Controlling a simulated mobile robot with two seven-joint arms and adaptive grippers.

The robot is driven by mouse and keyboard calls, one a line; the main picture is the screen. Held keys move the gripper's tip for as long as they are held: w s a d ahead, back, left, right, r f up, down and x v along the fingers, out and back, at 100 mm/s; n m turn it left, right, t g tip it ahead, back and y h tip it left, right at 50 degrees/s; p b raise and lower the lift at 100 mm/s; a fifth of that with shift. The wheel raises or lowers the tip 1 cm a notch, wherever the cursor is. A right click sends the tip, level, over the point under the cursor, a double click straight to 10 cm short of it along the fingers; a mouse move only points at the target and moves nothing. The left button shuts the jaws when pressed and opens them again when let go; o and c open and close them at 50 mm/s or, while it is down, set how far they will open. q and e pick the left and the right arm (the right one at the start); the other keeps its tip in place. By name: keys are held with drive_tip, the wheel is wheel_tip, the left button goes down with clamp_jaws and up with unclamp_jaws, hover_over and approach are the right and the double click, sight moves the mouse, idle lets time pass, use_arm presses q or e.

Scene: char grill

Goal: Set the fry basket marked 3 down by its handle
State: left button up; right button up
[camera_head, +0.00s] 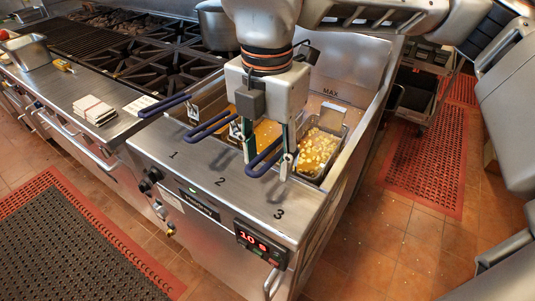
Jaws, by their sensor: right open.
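The fry basket in line with the mark 3 (278,214) holds pale yellow pieces (318,148) and stands in the right bay of the fryer (220,180). Its blue handle (264,158) points toward the front edge. My right gripper (267,160) is open and points down at this handle, with one finger on each side of it. I cannot tell whether a finger touches it. The gripper body hides part of the bays behind. My left gripper is not in view.
Two more blue handles, at mark 1 (164,106) and mark 2 (211,126), lie to the left. A red display (252,240) is on the fryer front. A burner range (160,60), a pot (216,25) and a metal pan (29,52) are further left.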

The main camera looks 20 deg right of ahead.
wheel_tip(320, 180, up, 12)
idle(0.5)
